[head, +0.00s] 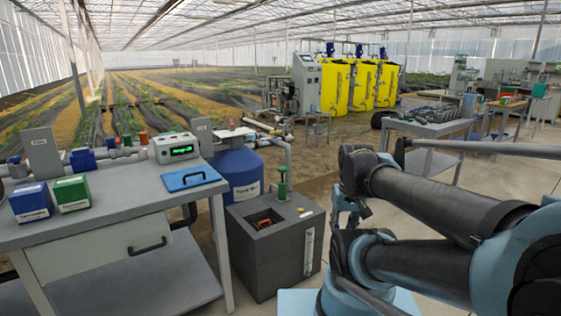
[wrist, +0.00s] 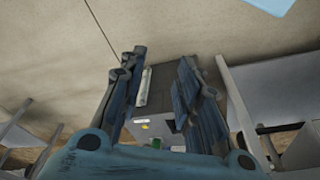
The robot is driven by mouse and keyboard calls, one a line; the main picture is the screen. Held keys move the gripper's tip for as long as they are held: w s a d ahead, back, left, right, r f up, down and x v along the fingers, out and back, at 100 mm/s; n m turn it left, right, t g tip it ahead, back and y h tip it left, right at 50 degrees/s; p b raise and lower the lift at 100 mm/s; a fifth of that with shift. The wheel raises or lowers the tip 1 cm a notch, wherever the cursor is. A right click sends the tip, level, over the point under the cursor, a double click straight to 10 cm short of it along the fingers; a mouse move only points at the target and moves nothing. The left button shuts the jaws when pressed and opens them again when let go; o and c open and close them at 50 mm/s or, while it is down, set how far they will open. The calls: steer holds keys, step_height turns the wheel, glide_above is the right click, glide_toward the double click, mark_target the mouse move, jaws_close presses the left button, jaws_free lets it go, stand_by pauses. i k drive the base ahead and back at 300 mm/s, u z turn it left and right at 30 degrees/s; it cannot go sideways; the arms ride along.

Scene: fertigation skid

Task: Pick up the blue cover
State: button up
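Beyond the fingers is the dark grey floor box (wrist: 172,98). In the head view my arm is at the right, well apart from the cover, and the fingers are hard to make out.
The grey box (head: 258,262) with an open top and a green-handled fitting stands right of the bench. A blue drum (head: 238,175) stands behind it. A green-display meter (head: 177,148), a blue carton (head: 31,203) and a green carton (head: 72,193) are on the bench.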

mark_target(181, 180)
steer(key=u, duration=0.1)
steer(key=k, duration=0.25)
steer(key=u, duration=1.05)
steer(key=i, duration=0.55)
steer(key=z, duration=0.55)
